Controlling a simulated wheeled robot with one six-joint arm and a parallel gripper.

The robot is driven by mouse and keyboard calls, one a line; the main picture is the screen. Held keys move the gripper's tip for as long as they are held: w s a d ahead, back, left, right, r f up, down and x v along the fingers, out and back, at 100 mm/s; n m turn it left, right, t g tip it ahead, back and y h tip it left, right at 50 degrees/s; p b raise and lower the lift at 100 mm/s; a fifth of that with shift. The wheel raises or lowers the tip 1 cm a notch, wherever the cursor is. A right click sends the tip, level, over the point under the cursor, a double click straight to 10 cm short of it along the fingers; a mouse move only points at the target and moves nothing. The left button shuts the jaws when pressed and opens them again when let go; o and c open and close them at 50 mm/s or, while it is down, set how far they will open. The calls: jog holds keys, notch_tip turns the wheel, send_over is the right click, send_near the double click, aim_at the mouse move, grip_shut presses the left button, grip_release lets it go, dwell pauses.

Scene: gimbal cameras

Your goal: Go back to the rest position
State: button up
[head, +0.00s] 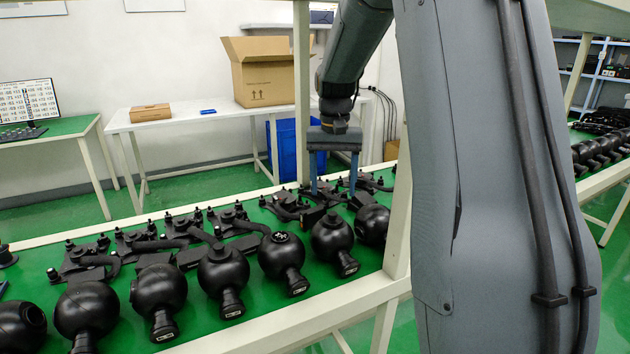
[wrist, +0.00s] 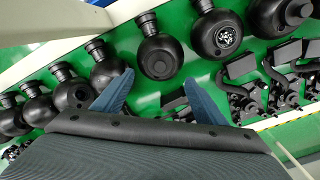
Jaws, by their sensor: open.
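My gripper (head: 333,187) hangs from my arm, pointing down over the far side of the green bench (head: 240,305). Its two blue fingers are apart. In the wrist view my gripper (wrist: 160,95) is also open, with green bench top and black parts behind the fingers. Nothing shows held between them. A row of round black gimbal cameras lies along the bench's near side; one gimbal camera (head: 331,237) sits just in front of my gripper. Black bracket parts (head: 310,207) lie below the fingers. Whether the fingertips touch these parts cannot be told.
A pale post (head: 301,90) stands close beside my gripper, and another post (head: 399,225) rises at the bench's near edge. A white table (head: 185,122) with an open cardboard box (head: 266,75) stands behind. A blue bin (head: 285,145) is under it.

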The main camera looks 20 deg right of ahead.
jog(key=s+a+f+n, duration=0.3)
jog(key=s+a, duration=0.4)
jog(key=s, duration=0.4)
jog(key=s+a+f+n, duration=0.2)
jog(key=s+a+f, duration=0.4)
jog(key=s, duration=0.6)
jog(key=shift+a+f+n, duration=0.15)
jog(key=shift+a+n, duration=0.25)
jog(key=shift+a, duration=0.8)
